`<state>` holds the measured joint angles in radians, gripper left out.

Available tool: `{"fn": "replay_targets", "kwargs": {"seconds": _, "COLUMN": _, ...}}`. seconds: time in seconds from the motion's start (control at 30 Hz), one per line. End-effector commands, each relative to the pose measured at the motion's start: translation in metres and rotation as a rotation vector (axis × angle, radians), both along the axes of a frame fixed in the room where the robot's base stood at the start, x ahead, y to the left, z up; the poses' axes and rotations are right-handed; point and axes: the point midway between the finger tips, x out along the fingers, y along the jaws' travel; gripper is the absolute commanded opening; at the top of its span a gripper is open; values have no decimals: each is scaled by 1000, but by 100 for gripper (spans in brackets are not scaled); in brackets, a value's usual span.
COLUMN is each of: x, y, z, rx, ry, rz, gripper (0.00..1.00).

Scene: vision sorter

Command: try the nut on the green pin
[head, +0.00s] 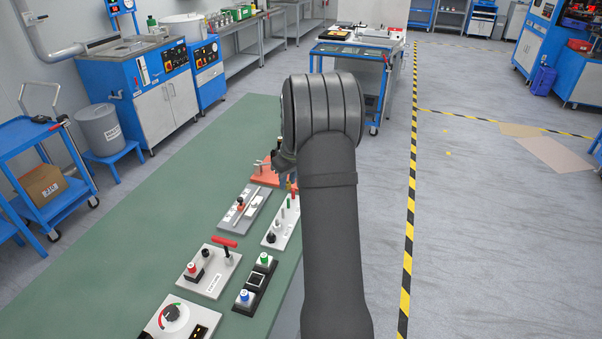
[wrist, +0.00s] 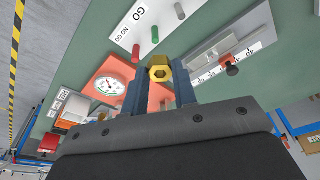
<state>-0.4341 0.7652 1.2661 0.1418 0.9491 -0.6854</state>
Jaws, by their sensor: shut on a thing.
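A brass hex nut (wrist: 160,74) with a round hole is held between the blue jaws of my gripper (wrist: 160,88) in the wrist view. The white GO / NO GO board (wrist: 119,45) lies beyond the nut.
An orange dial gauge stand (wrist: 100,67) is beside the pin board. A grey scale fixture (wrist: 246,45) with a slider lies on the other side. A panel with a red handle (head: 209,271) and a button box (head: 257,283) sit nearer. The green bench (head: 120,240) is clear at left.

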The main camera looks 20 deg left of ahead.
Motion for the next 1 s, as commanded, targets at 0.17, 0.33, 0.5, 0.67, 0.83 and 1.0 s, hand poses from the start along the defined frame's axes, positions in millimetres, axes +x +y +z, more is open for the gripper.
{"fn": "replay_targets", "kwargs": {"seconds": 0.17, "x": 5, "y": 0, "z": -1, "rx": -2, "ry": 2, "rz": 0, "gripper": 7}}
{"fn": "replay_targets", "kwargs": {"seconds": 0.33, "x": 5, "y": 0, "z": -16, "rx": -2, "ry": 2, "rz": 1, "gripper": 7}}
{"fn": "replay_targets", "kwargs": {"seconds": 0.5, "x": 5, "y": -1, "z": -32, "rx": -2, "ry": 2, "rz": 1, "gripper": 7}}
{"fn": "replay_targets", "kwargs": {"seconds": 0.67, "x": 4, "y": 0, "z": -42, "rx": -2, "ry": 2, "rz": 1, "gripper": 7}}
{"fn": "replay_targets", "kwargs": {"seconds": 0.83, "x": 5, "y": 0, "z": -48, "rx": -2, "ry": 1, "rz": 1, "gripper": 7}}
{"fn": "replay_targets", "kwargs": {"seconds": 1.0, "x": 5, "y": 0, "z": -49, "rx": -2, "ry": 1, "rz": 1, "gripper": 7}}
